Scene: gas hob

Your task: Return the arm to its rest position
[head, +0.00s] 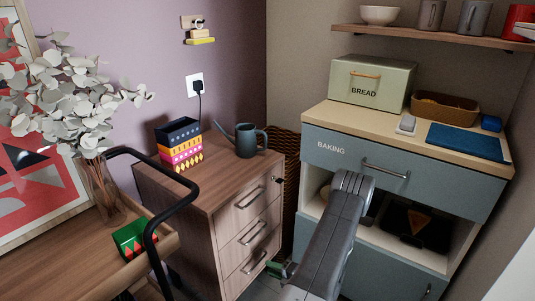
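My arm (335,235) rises from the bottom of the head view as a grey link, with its upper end in front of the blue-grey baking cabinet (325,148). The arm covers part of the cabinet's open shelf.
A wooden drawer unit (245,215) bears a watering can (246,140) and stacked patterned boxes (180,145). A bread box (370,80), a basket (443,107) and a blue cloth (465,141) lie on the cabinet top. A black rail (172,212) curves at left.

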